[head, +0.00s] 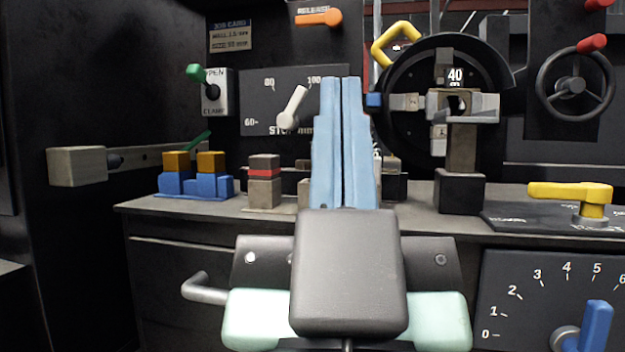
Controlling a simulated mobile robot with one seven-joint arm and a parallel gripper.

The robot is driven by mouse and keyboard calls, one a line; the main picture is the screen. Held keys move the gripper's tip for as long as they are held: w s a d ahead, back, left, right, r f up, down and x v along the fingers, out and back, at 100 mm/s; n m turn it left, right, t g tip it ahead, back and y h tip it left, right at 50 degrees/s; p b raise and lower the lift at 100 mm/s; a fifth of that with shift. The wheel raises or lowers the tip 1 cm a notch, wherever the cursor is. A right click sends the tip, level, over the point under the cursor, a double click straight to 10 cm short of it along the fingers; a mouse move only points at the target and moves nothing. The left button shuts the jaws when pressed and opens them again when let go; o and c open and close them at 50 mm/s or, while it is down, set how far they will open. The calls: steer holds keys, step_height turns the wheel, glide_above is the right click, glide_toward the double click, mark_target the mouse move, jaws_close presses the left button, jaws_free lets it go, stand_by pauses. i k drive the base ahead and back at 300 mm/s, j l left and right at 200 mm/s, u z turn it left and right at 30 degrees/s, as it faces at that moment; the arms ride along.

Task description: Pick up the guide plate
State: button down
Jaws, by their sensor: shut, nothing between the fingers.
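My gripper (343,82) reaches forward in the middle of the head view, its two long light blue fingers side by side with only a thin line between them. It is shut and empty. I cannot tell any part in view for certain as the guide plate. The fingers hide part of the bench behind them, where small grey and tan blocks (391,164) show only in part. Left of the fingers, a grey block with a red band (264,180) stands upright on the bench, apart from them.
Blue blocks with orange tops (194,186) stand on the bench (160,205) at left. At right are a round chuck (388,126), a grey post (462,150), a yellow lever (568,191) and a handwheel (546,92). A white lever (292,106) sits on the panel behind.

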mark_target(454, 80)
steer(key=l+u, duration=0.15)
steer(key=k, duration=1.55)
steer(key=i+l+u, duration=0.5)
steer(key=i+l, duration=1)
steer(key=l, duration=0.05)
